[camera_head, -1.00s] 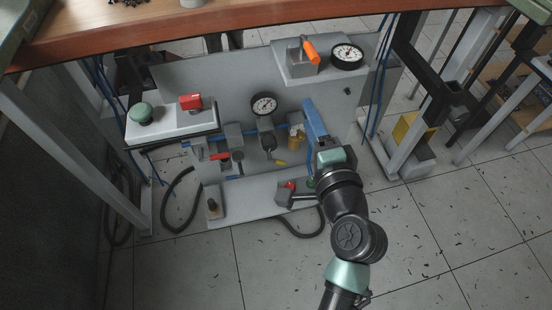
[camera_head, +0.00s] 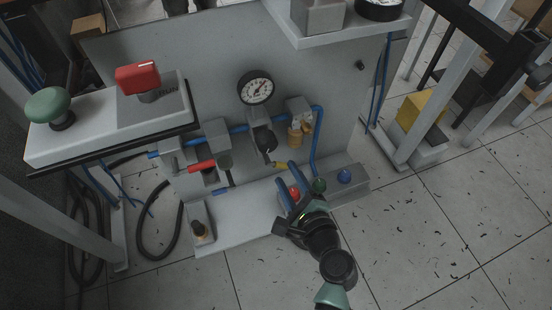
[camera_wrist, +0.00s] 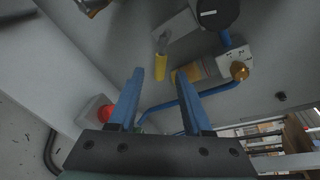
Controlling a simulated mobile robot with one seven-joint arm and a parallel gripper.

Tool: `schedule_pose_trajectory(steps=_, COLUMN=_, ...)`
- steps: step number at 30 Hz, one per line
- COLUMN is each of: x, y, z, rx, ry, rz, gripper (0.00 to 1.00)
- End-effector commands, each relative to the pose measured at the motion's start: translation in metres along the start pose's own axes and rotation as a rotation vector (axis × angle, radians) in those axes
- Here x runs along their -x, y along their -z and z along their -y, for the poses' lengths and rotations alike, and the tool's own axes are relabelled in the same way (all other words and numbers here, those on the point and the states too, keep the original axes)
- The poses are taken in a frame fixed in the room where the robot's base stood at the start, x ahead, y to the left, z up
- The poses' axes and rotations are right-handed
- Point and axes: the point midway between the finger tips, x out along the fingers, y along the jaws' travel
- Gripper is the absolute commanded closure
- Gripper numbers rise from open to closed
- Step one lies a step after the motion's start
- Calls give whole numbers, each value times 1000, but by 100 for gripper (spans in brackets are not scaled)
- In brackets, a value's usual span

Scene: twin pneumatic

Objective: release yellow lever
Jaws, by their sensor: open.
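The yellow lever (camera_head: 280,165) is a short yellow handle on the pneumatic panel, below and right of the middle gauge. In the wrist view the yellow lever (camera_wrist: 161,66) hangs beyond the fingertips, roughly in line with the gap between them. My gripper (camera_head: 286,172) has its two blue fingers just below the lever in the head view. In the wrist view my gripper (camera_wrist: 159,75) is open, with nothing between its fingers. I cannot tell whether a fingertip touches the lever.
A red button (camera_head: 294,192) and a blue button (camera_head: 344,175) sit on the low box beside my gripper. A red-handled valve (camera_head: 202,166), blue pipe (camera_head: 316,140) and pressure gauge (camera_head: 256,88) are close by.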

Motion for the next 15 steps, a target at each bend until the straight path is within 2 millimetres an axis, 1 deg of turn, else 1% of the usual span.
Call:
schedule_pose_trajectory(steps=1, x=-14, y=2, z=-3, rx=2, ry=1, rz=5, gripper=50)
schedule_pose_trajectory(steps=6, x=-47, y=1, z=-3, rx=2, ry=0, rz=4, gripper=50)
schedule_pose_trajectory(steps=10, x=-64, y=1, z=-2, rx=2, ry=1, rz=2, gripper=50)
schedule_pose_trajectory(steps=15, x=-76, y=0, z=-1, rx=1, ry=0, rz=1, gripper=50)
